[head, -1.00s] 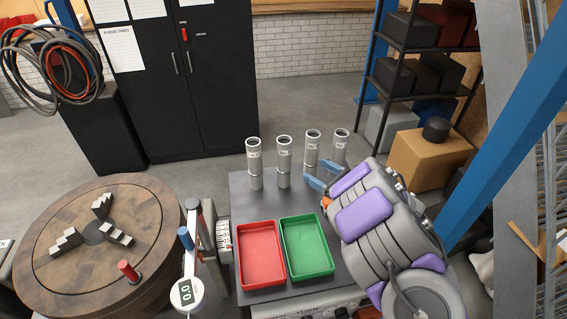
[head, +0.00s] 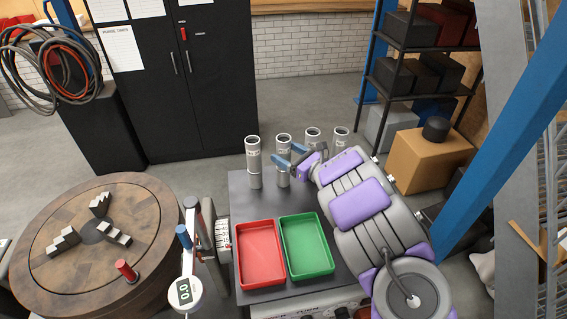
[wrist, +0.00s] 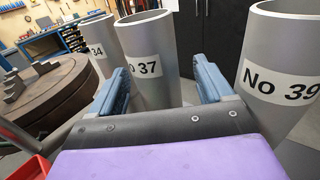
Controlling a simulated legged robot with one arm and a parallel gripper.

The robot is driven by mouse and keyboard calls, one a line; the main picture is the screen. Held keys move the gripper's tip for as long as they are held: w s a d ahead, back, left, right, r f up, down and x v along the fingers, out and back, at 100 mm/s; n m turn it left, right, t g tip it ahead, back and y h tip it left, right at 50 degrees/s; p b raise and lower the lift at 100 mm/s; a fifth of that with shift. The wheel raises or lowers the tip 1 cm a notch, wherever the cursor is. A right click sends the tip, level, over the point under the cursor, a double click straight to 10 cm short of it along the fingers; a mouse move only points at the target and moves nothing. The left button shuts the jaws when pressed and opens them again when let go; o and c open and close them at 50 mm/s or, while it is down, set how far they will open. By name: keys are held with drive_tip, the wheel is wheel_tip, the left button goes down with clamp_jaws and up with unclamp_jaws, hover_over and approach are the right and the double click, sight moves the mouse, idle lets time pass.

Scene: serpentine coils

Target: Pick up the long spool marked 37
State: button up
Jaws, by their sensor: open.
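The grey spool marked 37 (wrist: 148,45) stands upright in the wrist view, framed between the two blue fingers of my open gripper (wrist: 162,75). Its label is partly cut off, and its lower part is hidden behind the gripper. In the head view this appears to be the second spool from the left (head: 283,143), with my gripper (head: 291,158) right at it. I cannot tell whether a finger touches it. The spool marked 34 (wrist: 95,35) stands to its left, and the spool marked No 39 (wrist: 285,50) close on the right.
A fourth spool (head: 341,140) stands at the right end of the row. A red tray (head: 242,284) and a green tray (head: 290,270) lie on the dark bench in front. A round wooden table (head: 60,200) is at left; a blue post (head: 490,150) at right.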

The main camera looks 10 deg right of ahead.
drive_tip(key=x, duration=0.3)
drive_tip(key=shift+a+f, duration=0.15)
drive_tip(key=shift+a, duration=0.1)
clamp_jaws()
idle(0.6)
